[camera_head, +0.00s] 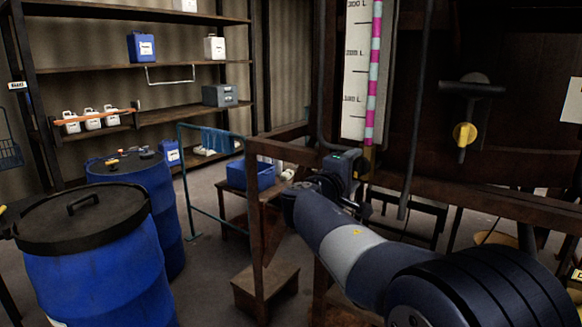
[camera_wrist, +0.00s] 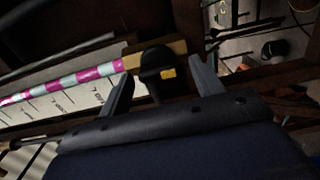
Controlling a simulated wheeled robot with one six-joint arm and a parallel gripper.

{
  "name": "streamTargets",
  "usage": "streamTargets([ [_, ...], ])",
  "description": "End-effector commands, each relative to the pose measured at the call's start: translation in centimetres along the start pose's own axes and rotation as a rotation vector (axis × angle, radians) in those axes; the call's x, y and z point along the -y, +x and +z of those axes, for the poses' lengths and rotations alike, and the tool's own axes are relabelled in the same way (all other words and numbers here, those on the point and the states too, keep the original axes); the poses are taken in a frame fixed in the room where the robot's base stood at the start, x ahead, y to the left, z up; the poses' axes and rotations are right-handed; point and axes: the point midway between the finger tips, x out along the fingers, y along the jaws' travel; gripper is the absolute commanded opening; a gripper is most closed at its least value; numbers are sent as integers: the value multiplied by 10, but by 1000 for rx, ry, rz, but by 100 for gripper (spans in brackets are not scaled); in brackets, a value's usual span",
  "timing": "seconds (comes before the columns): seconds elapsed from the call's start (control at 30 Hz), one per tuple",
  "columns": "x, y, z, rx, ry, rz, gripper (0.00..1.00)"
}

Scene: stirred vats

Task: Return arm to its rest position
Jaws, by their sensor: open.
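My arm reaches from the lower right of the head view toward the vat's level gauge. My gripper (camera_head: 358,190) is at its far end, just below the gauge, small and partly hidden by my wrist. In the wrist view my gripper (camera_wrist: 162,70) shows two grey fingers spread apart. A black block with a yellow mark (camera_wrist: 158,62) shows between them, at the end of the striped rod; I cannot tell whether the fingers touch it. The pink and white striped rod (camera_head: 374,60) stands upright along the white scale board (camera_head: 355,75).
A wooden frame post (camera_head: 260,220) and rail stand close left of my arm. A dark pipe (camera_head: 415,130) and a yellow-knobbed valve (camera_head: 464,135) are to the right. Blue drums (camera_head: 95,260) stand left. A blue crate (camera_head: 250,176) sits on a small table. Open floor lies between.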

Motion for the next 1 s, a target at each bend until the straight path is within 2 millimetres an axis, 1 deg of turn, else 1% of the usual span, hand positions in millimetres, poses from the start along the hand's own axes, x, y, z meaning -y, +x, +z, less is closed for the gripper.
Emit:
streamTargets([
  [0.33,0,-2,0,-1,5,0,62],
  [0.47,0,-10,-1,-3,-2,1,62],
  [0.57,0,-24,-1,-4,-6,1,62],
  [0.8,1,-70,-2,-5,-6,0,62],
  [1.0,0,-105,-1,-6,-6,1,62],
])
